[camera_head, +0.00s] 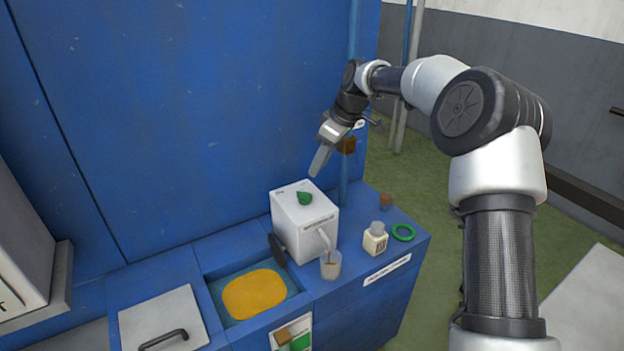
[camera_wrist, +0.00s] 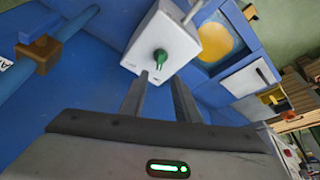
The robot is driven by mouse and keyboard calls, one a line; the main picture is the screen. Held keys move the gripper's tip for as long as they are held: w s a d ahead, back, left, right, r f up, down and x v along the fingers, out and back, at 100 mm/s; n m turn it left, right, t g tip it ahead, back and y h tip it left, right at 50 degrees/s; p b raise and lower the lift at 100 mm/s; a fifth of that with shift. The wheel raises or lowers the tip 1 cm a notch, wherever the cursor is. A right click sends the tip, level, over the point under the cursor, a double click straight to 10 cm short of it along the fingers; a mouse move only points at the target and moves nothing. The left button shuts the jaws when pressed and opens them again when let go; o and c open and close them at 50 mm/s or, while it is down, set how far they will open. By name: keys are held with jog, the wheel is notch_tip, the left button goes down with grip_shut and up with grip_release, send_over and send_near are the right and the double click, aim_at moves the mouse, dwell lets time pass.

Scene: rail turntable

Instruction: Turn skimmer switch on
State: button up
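A white box (camera_head: 298,233) stands on the blue bench and carries a green knob (camera_head: 304,198) on its top face. I take this knob to be the skimmer switch; the label beside it is too small to read. In the wrist view the green knob (camera_wrist: 160,58) lies beyond the fingertips, roughly between their lines, on the white box (camera_wrist: 150,30). My gripper (camera_head: 318,168) hangs above the box, apart from the knob. In the wrist view my gripper (camera_wrist: 160,82) has its two fingers spread with nothing between them.
An open blue basin with a yellow-orange patch (camera_head: 254,294) lies left of the box. A clear cup (camera_head: 331,265) stands under the box's spout. A brown clamp (camera_head: 346,146) sits on the blue pipe near my gripper.

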jog(key=v, duration=0.6)
jog(key=shift+r, duration=0.3)
jog(key=shift+s+d, duration=0.1)
jog(key=shift+d, duration=0.05)
jog(key=s+d+r+m+t+h+p, duration=0.1)
jog(key=s+d+r+m, duration=0.1)
jog(key=s+r, duration=0.35)
jog(key=s+d+r+m+h, duration=0.2)
jog(key=s+d, duration=0.1)
jog(key=s, duration=0.6)
jog(key=s+d+r+m+t+h+p, duration=0.1)
jog(key=s+d+r+m, duration=0.1)
jog(key=s+r, duration=0.35)
jog(key=s+d+f+m+t, duration=0.1)
jog(key=s+d+f+m, duration=0.2)
jog(key=s, duration=0.6)
jog(key=s+d+f+m+p, duration=0.1)
jog(key=s+d+f+m, duration=0.1)
jog(key=s, duration=0.8)
jog(key=shift+d+f+m+t, duration=0.4)
jog(key=shift+d+m, duration=0.3)
jog(key=shift+m, duration=0.3)
